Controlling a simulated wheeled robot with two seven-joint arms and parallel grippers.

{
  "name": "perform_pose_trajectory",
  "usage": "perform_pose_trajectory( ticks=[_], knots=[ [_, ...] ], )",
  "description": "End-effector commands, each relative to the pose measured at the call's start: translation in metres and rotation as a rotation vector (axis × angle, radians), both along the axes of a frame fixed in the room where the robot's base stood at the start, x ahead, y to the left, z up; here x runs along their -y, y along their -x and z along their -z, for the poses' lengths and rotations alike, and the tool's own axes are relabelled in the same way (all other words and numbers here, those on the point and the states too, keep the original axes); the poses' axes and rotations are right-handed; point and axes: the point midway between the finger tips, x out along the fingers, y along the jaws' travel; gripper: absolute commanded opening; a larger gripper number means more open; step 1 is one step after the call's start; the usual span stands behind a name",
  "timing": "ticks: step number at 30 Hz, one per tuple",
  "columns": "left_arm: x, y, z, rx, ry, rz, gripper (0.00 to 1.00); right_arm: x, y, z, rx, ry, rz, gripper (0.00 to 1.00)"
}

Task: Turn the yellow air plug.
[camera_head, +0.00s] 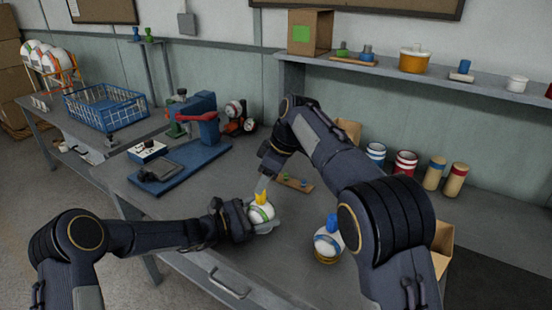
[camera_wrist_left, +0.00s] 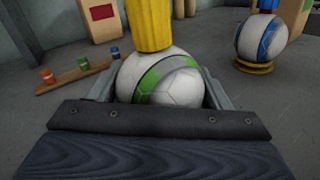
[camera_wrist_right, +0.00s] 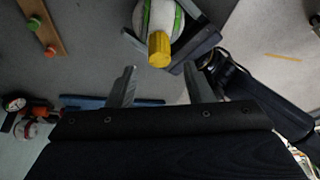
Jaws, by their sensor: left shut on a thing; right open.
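A white ball with green bands (camera_head: 260,213) sits between the fingers of my left gripper (camera_head: 265,222), low over the grey table. The yellow air plug (camera_head: 261,197) stands upright on top of the ball. In the left wrist view the ball (camera_wrist_left: 165,82) is held between both fingers and the yellow plug (camera_wrist_left: 149,22) rises above it. My right gripper (camera_head: 265,184) is above and beside the plug, open and empty. In the right wrist view the plug (camera_wrist_right: 159,50) lies just beyond the gap between the open fingers (camera_wrist_right: 158,82), apart from them.
A ball with a blue plug (camera_head: 326,243) rests on a round stand to the right. A small wooden strip with colored plugs (camera_head: 294,184) lies behind. A blue-based press (camera_head: 180,165) stands at the left. A blue basket (camera_head: 105,106) is farther back. The table front is mostly clear.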

Motion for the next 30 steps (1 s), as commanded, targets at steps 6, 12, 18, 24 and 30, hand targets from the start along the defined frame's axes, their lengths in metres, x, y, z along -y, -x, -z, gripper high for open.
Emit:
perform_pose_trajectory(
  ticks=[6,12,18,24,30],
  knots=[
    [0.0,0.0,0.0,0.0,0.0,0.0,0.48,0.016,0.005,-0.041,0.003,-0.002,0.002,0.46],
    [0.0,0.0,0.0,0.0,0.0,0.0,0.48,0.026,0.01,-0.066,0.001,-0.001,0.004,0.46],
    [0.0,0.0,0.0,0.0,0.0,0.0,0.48,0.026,0.01,-0.065,-0.033,-0.01,0.088,0.46],
    [0.0,0.0,0.0,0.0,0.0,0.0,0.48,0.026,0.01,-0.065,-0.037,-0.011,0.099,0.46],
    [0.0,0.0,0.0,0.0,0.0,0.0,0.74,0.025,0.01,-0.064,-0.037,-0.011,0.099,0.46]
  ],
)
